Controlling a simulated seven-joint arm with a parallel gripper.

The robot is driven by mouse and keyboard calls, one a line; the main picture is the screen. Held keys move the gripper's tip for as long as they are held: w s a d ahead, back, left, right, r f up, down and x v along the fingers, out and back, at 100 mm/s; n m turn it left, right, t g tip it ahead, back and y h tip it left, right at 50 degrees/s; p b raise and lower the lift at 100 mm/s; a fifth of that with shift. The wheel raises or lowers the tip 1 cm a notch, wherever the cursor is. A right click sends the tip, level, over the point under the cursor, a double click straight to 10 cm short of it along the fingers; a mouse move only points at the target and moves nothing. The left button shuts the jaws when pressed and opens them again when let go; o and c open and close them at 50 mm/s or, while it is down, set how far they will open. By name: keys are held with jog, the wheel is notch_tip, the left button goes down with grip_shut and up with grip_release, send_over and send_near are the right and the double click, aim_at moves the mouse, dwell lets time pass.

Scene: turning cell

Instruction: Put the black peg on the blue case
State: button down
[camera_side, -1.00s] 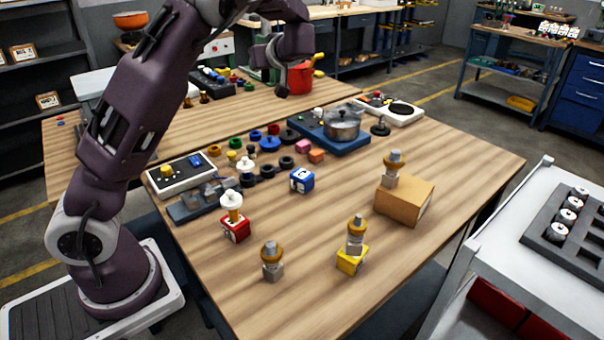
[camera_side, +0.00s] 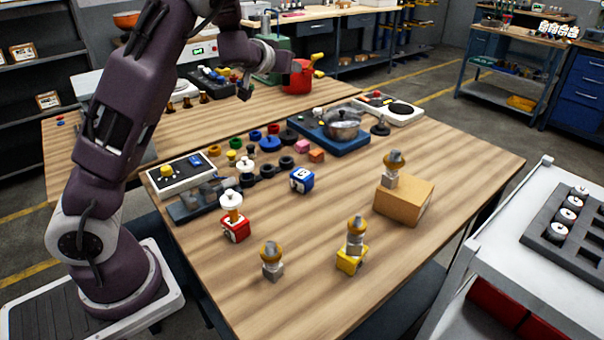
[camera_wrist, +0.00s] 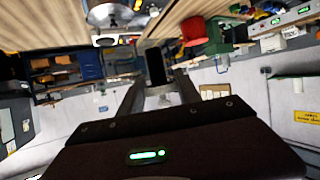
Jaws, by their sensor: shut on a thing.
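The blue case (camera_side: 302,180) is a small blue cube with white markings, standing on the wooden table in the side view; nothing stands on it. In the wrist view a black peg (camera_wrist: 155,66) sticks out between the two fingers of my gripper (camera_wrist: 158,88), which is shut on it. In the side view my gripper (camera_side: 243,86) is high over the back of the table, left of and well behind the blue case. It is small and dark there, and the peg cannot be told apart from it. The wrist view does not show the blue case.
A red case (camera_side: 235,229) and a yellow case (camera_side: 351,260) carry pegs nearby. A cardboard box (camera_side: 405,200) with a peg on it stands at right. Several loose rings lie behind the blue case, before a pot (camera_side: 342,122). Bare wood surrounds the case's front.

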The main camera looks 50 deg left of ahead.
jog(key=shift+d+h, duration=0.1)
jog(key=shift+h, duration=0.2)
jog(key=shift+d+r+m, duration=0.1)
jog(key=shift+d+m, duration=0.15)
jog(key=shift+m, duration=0.05)
jog(key=shift+s+d+m+t+h, duration=0.1)
jog(key=shift+d+m+t+h, duration=0.2)
jog(key=shift+m+t+h, duration=0.1)
jog(key=s+d+r+m+h, duration=0.2)
jog(key=s+d+m+h, duration=0.2)
jog(key=d+m+h, duration=0.55)
jog(key=n+y, duration=0.1)
jog(key=n, duration=0.2)
send_over(302, 173)
jog(key=shift+t, duration=0.4)
notch_tip(302, 173, down, 21)
jog(key=shift+s+f, duration=0.1)
jog(key=shift+f, duration=0.05)
jog(key=shift+y, duration=0.25)
jog(key=c, duration=0.8)
grip_release()
jog(key=shift+f, duration=0.1)
jog(key=shift+c, duration=0.2)
